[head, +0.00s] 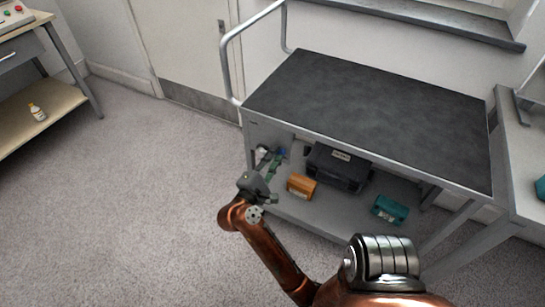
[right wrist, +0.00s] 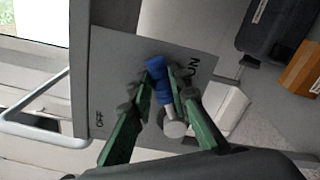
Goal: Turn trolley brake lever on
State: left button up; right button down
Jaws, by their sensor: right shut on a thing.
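The trolley (head: 375,110) has a dark top, a lower shelf and a bent tube handle (head: 232,60) at its left end. The brake lever (right wrist: 157,75) has a blue grip and a metal stem on a round pivot (right wrist: 175,129). It sits on a grey plate (right wrist: 120,65) marked OFF at left and ON at right. The lever points between the two marks, closer to ON. My right gripper (right wrist: 160,84) has its green fingers shut on the blue grip. In the head view this gripper (head: 272,166) is at the trolley's left end. My left gripper is not in view.
On the lower shelf are a black case (head: 338,168), an orange box (head: 301,186) and a teal box (head: 390,209). A bench (head: 525,150) stands close at right. The floor between is clear.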

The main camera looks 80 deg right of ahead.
jog(key=shift+f, duration=0.1)
jog(key=c, duration=1.8)
grip_release()
jog(key=shift+a, duration=0.15)
jog(key=v, duration=1.1)
jog(key=shift+w+a, duration=0.15)
jog(key=shift+a, duration=0.25)
